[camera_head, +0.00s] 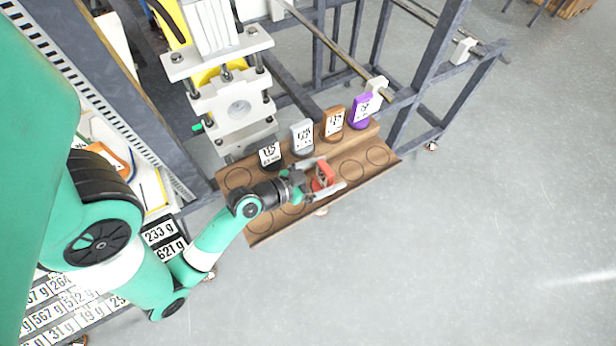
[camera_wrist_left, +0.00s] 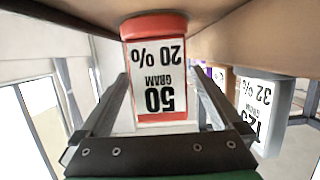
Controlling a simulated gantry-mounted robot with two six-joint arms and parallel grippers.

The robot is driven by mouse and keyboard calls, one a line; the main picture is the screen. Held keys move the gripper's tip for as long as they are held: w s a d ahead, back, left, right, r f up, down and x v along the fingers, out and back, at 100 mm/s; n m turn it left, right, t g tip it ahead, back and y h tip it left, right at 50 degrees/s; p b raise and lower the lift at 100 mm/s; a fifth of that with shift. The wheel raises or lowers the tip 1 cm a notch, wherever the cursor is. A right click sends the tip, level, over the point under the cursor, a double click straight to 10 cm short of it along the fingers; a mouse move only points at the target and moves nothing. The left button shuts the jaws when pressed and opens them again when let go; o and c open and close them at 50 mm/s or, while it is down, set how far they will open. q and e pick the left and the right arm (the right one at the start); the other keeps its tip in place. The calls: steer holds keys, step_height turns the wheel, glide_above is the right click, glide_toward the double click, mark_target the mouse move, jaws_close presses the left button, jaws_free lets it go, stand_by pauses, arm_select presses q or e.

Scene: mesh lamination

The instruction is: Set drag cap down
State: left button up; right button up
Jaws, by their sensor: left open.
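A red cap (camera_head: 323,176) stands on the brown wooden rack (camera_head: 268,222), in the front row of ring marks. In the left wrist view the red cap (camera_wrist_left: 158,27) appears upside down, with a white label reading 50 gram, 20 %. My left gripper (camera_head: 335,174) is open around it. Its fingers (camera_wrist_left: 160,85) lie on either side of the cap, with a narrow gap visible at each side. The exact ring under the cap is hidden by the gripper. My right gripper is not in view.
Black (camera_head: 269,155), grey (camera_head: 302,137), brown (camera_head: 334,122) and purple (camera_head: 361,110) labelled caps stand along the rack's back. The grey one (camera_wrist_left: 262,105) is close beside my fingers. A metal press (camera_head: 232,105) stands behind. Empty ring marks lie right of the gripper.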

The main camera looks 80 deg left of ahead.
arm_select(q)
steer(key=b+v, duration=0.1)
steer(key=v, duration=0.7)
steer(key=shift+s+f, duration=0.15)
steer(key=shift+f, duration=0.05)
steer(key=shift+s+d+r, duration=0.25)
steer(key=shift+s+r, duration=0.15)
steer(key=shift+s, duration=0.15)
steer(key=shift+w+a+r, duration=0.15)
steer(key=shift+w, duration=0.1)
steer(key=w+r+m+t+h, duration=0.2)
steer(key=w+r+m+t, duration=0.35)
steer(key=w+r, duration=1.35)
steer(key=s+d+r+t+h, duration=0.1)
steer(key=d+r, duration=0.4)
steer(key=r, duration=0.5)
steer(key=s+d+r+t+h, duration=0.1)
steer(key=d+r+t, duration=0.3)
steer(key=r, duration=0.7)
steer(key=s+d+r+n+t+h, duration=0.1)
steer(key=d+r+t+h, duration=0.1)
steer(key=d+r, duration=0.4)
step_height(320, 180, up, 5)
steer(key=shift+s+d+r+t+h, duration=0.2)
steer(key=shift+s+t+h, duration=0.15)
steer(key=shift+t, duration=0.2)
